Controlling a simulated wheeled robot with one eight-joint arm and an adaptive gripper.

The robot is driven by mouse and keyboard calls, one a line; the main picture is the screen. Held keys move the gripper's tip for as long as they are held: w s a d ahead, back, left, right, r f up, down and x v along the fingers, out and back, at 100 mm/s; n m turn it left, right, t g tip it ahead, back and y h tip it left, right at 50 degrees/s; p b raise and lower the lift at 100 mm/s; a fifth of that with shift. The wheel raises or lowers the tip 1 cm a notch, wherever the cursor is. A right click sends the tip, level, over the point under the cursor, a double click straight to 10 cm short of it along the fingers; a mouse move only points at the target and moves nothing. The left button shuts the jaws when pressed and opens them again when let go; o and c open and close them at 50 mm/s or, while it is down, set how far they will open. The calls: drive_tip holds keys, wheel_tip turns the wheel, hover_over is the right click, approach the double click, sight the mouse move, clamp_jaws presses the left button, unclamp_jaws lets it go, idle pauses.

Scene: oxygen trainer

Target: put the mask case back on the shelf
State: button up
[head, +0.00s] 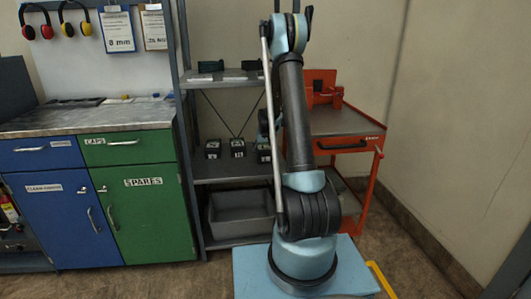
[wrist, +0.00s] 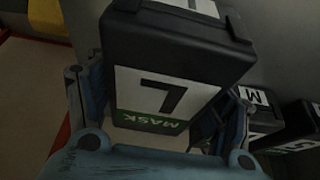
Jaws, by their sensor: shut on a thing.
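A dark mask case (wrist: 165,92) with a white label marked "L" and a green "MASK" strip fills the middle of the wrist view, its lettering upside down. My gripper (wrist: 158,115) is shut on it, with one finger at each side. In the head view my arm hides most of the gripper and partly covers the rightmost case (head: 263,153) at the middle shelf (head: 225,172), which appears to be the held one. I cannot tell whether its base touches the shelf.
Two similar cases stand to its left on the same shelf; one, marked "M" (wrist: 258,112), is close beside my finger. Dark items with white labels lie on the upper shelf. A grey bin (head: 240,213) is below. An orange cart (head: 345,140) stands at the right.

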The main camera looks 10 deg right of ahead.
sight(264, 146)
drive_tip(key=shift+f, duration=0.4)
drive_tip(key=o, duration=1.4)
drive_tip(key=shift+o, duration=0.2)
drive_tip(key=shift+r, duration=0.6)
drive_tip(key=shift+v, duration=3.8)
